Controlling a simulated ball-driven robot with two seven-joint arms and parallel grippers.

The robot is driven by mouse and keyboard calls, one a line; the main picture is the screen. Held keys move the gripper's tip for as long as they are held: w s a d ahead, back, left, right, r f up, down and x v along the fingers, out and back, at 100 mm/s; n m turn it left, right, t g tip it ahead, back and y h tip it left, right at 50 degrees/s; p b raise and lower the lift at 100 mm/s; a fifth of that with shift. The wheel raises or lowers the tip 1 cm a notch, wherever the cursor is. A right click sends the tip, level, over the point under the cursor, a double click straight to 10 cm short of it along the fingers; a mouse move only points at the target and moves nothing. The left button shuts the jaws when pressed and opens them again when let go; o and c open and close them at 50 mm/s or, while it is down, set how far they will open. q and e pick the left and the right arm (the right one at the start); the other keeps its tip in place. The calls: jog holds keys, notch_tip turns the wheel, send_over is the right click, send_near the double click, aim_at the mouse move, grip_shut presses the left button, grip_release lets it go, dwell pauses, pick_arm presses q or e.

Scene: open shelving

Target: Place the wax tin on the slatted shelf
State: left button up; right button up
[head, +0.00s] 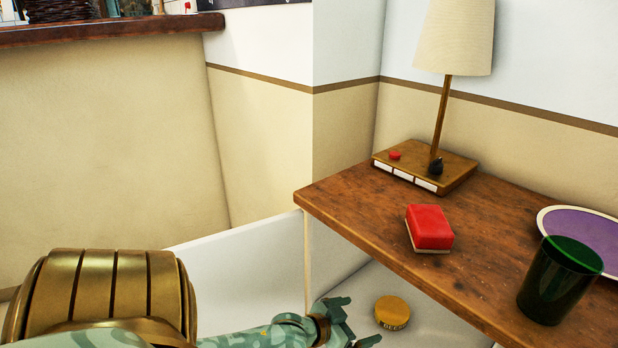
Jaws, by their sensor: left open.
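The wax tin (393,312) is a round yellow tin with dark lettering on its side. It rests on a white surface below the wooden top, near the bottom centre. My left gripper (357,322) is just left of the tin, its fingers apart and pointing toward it. A small gap shows between fingers and tin, and nothing is between the fingers. I cannot make out a slatted shelf in this view. My right gripper is not in view.
The wooden top (380,226) overhangs above and right of the tin. On it are a red sponge (430,227), a lamp (445,90), a dark green cup (556,285) and a purple plate (590,230). A wooden ledge (110,30) runs along the upper left.

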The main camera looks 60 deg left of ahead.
pick_arm(q)
jog(key=s+d+f+m+g, duration=0.1)
jog(key=s+d+f+g, duration=0.2)
jog(key=s+f, duration=0.3)
jog(key=s+d+f+m+g, duration=0.2)
jog(key=s+d+f+g, duration=0.2)
jog(key=s, duration=1.1)
jog(key=s+d+f+m+g, duration=0.2)
jog(key=s+d+f+g, duration=0.1)
jog(key=s+f, duration=0.7)
jog(key=shift+s+d+g+y, duration=0.15)
jog(key=shift+d+g+y, duration=0.2)
jog(key=shift+g, duration=0.15)
jog(key=s+d+g, duration=0.1)
jog(key=s, duration=0.3)
jog(key=s+d+m+g, duration=0.1)
jog(key=s, duration=0.3)
jog(key=s+d+m+g, duration=0.1)
jog(key=s, duration=0.3)
jog(key=shift+f+y, duration=0.35)
jog(key=shift+c, duration=0.3)
